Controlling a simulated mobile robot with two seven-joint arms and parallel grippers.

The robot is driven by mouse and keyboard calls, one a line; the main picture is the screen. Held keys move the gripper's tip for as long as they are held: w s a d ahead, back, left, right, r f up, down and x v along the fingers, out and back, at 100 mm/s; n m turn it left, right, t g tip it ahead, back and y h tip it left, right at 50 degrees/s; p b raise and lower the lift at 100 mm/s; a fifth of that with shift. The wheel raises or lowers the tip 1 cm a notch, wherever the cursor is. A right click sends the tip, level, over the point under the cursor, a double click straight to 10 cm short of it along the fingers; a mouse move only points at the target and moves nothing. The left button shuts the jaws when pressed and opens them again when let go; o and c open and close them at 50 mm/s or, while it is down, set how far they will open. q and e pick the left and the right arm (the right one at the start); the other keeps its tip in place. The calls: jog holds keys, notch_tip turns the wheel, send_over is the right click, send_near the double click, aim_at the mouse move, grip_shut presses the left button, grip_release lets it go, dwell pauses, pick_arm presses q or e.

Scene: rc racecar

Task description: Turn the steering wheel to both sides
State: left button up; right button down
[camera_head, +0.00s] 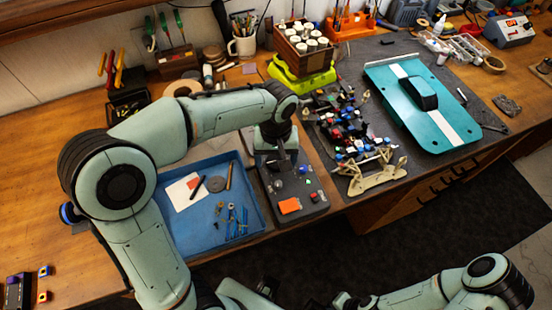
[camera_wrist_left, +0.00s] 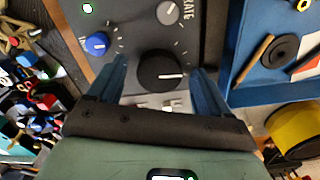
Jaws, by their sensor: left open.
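My left gripper (camera_head: 280,158) is over the far end of the box. In the wrist view, the open blue fingers of my left gripper (camera_wrist_left: 160,82) stand on either side of the black knob, with gaps visible. My right gripper is not visible; only my right arm shows at lower right.
The blue tray (camera_head: 262,218) with tools lies left of the box. The open car chassis (camera_head: 376,184) with its parts stands close on the right. A teal car body (camera_head: 452,126) with a white stripe lies farther right. A wooden bottle rack (camera_head: 303,62) is behind.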

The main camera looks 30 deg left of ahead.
pick_arm(q)
jog(key=shift+f, duration=0.25)
jog(key=c, duration=1)
jog(key=shift+c, duration=0.2)
